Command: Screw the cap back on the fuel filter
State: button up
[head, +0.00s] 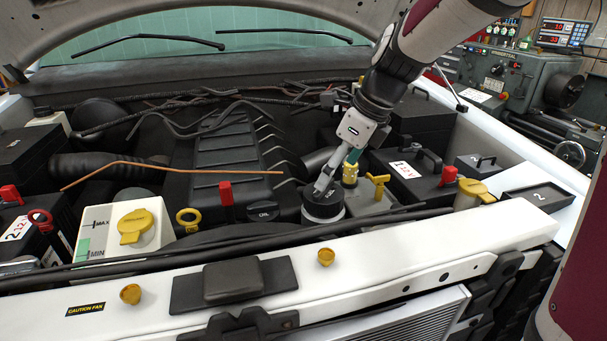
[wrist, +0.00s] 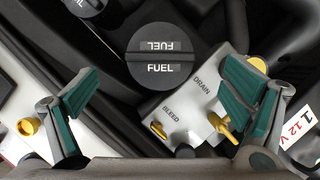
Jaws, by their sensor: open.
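The black fuel cap (head: 322,208), marked FUEL, sits upright over a pale round body, the fuel filter (head: 325,222). In the wrist view the cap (wrist: 160,72) lies between and beyond my fingers, beside a grey block (wrist: 195,98) labelled BLEED and DRAIN. My gripper (head: 337,172) is just above the cap, pointing down. In the wrist view my gripper (wrist: 162,80) has its green-padded fingers wide apart with nothing between the pads. The cap's threads are hidden, so I cannot tell how tightly it sits.
Yellow fittings (wrist: 221,123) stand close to my right finger. A second black cap (head: 262,211) is to the left on the engine cover. A battery (head: 412,175) stands to the right. The white front crossmember (head: 400,255) runs in front; the raised hood is overhead.

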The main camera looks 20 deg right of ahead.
aim_at(324, 196)
jog(key=shift+x, duration=3.1)
